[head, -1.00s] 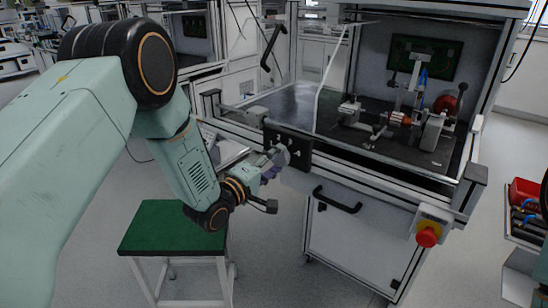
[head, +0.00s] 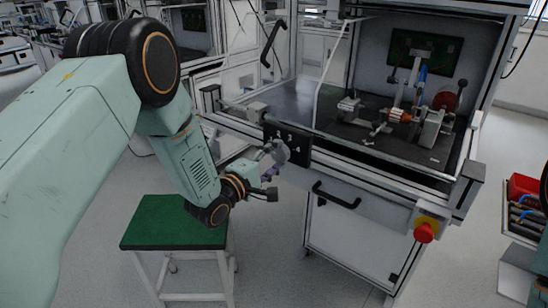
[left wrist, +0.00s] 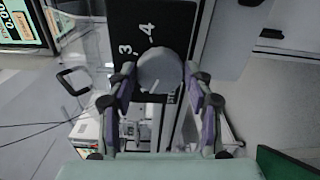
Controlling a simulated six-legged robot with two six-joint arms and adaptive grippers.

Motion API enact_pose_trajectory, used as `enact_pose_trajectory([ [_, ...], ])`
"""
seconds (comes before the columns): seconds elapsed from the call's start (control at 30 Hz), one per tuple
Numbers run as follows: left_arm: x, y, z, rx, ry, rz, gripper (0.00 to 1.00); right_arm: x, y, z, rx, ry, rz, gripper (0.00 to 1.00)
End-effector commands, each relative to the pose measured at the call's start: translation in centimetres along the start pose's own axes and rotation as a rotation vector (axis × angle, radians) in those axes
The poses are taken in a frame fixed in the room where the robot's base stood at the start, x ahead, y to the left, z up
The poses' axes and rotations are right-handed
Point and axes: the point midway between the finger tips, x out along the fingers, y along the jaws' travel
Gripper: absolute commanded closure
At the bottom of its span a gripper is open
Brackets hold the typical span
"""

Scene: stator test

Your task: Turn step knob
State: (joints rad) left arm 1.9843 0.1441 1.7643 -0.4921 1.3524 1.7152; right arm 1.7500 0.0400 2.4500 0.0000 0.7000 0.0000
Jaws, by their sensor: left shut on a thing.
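The step knob is a round grey knob (head: 279,151) on the front of the test bench. It sits on a black panel (head: 300,155) with white numbers. In the left wrist view the knob (left wrist: 160,70) lies between the two fingertips, with 3 and 4 readable on the panel (left wrist: 180,14) beside it. My left gripper (head: 268,162) is shut on the knob, its purple-grey fingers on either side. The gripper also shows in the left wrist view (left wrist: 160,77). The knob's pointer is hard to make out. My right gripper is not in view.
A green-topped stool (head: 172,222) stands below my left arm. A black handle (head: 337,196) and a red emergency button (head: 424,232) are on the bench front. The bench's dark work surface (head: 300,105) carries a stator fixture (head: 405,115). A red toolbox (head: 524,188) is at right.

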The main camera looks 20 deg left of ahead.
Motion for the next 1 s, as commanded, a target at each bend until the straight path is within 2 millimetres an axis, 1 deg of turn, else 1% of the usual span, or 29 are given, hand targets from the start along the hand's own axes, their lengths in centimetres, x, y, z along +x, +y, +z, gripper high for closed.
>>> enact_pose_trajectory([
  [0.07, 0.0, 0.0, 0.1, -0.001, -0.003, 0.001, 0.8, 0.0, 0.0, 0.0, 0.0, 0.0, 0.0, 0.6],
  [0.1, 0.0, 0.0, 0.1, 0.0, -0.003, 0.001, 0.45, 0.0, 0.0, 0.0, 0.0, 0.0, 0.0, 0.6],
  [0.33, 0.0, 0.0, 0.0, 0.0, -0.001, 0.001, 0.26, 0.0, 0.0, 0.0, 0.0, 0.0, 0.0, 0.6],
  [0.63, 0.0, 0.0, 0.0, 0.0, 0.0, 0.0, 0.25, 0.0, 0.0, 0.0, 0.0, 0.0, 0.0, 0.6],
  [0.73, -0.6, 0.0, -0.1, -0.001, 0.001, 0.0, 0.25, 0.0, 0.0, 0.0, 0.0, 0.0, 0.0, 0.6],
  [0.87, -2.3, 0.0, -0.1, -0.003, 0.003, -0.001, 0.25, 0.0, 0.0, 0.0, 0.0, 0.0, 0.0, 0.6],
  [1.0, -5.2, 0.0, -0.1, -0.005, 0.004, 0.0, 0.25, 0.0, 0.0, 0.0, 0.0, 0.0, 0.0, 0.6],
])
